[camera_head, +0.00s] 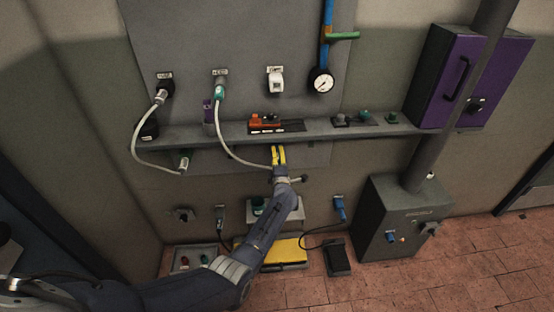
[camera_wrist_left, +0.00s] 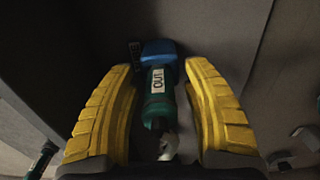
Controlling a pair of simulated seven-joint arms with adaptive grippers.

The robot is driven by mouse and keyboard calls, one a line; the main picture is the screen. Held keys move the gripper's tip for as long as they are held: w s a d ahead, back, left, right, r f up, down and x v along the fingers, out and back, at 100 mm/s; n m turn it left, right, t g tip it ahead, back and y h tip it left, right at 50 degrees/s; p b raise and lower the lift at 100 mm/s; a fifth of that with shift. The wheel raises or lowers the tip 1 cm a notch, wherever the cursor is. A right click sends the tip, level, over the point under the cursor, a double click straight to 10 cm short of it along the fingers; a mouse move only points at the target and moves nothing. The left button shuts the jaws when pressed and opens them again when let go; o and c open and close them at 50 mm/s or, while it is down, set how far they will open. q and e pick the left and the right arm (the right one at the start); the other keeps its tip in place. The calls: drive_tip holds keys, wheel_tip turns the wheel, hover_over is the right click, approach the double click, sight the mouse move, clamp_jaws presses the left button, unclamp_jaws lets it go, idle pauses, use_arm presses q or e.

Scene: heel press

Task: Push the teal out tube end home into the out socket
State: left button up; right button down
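The teal out tube end (camera_wrist_left: 160,88), with a white OUT label, is in the middle of the left wrist view. Its far end meets a blue part (camera_wrist_left: 158,52), which looks like the out socket; I cannot tell how deep it sits. My left gripper (camera_head: 279,156) is under the shelf in the head view. Its yellow fingers stand on both sides of the tube end in the left wrist view (camera_wrist_left: 161,70), with dark gaps beside it. In the head view the tube end and socket are hidden. A pale tube (camera_head: 240,156) runs down to the gripper. My right gripper is not in view.
The shelf (camera_head: 360,130) is just above the gripper. A pressure gauge (camera_head: 321,82) and white fitting (camera_head: 276,82) are on the panel. A yellow-topped box (camera_head: 290,252) and grey cabinet (camera_head: 385,222) stand below.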

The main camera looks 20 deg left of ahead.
use_arm(q)
clamp_jaws()
drive_tip(key=shift+s, duration=0.15)
idle(0.4)
drive_tip(key=shift+v, duration=2.8)
drive_tip(key=shift+s+d, duration=0.15)
drive_tip(key=shift+s, duration=0.1)
drive_tip(key=s+a, duration=0.4)
drive_tip(key=a, duration=0.4)
drive_tip(key=s+a, duration=0.4)
drive_tip(key=a, duration=0.4)
drive_tip(key=shift+f, duration=0.35)
idle(0.7)
drive_tip(key=shift+s+a, duration=0.1)
drive_tip(key=shift+s, duration=0.05)
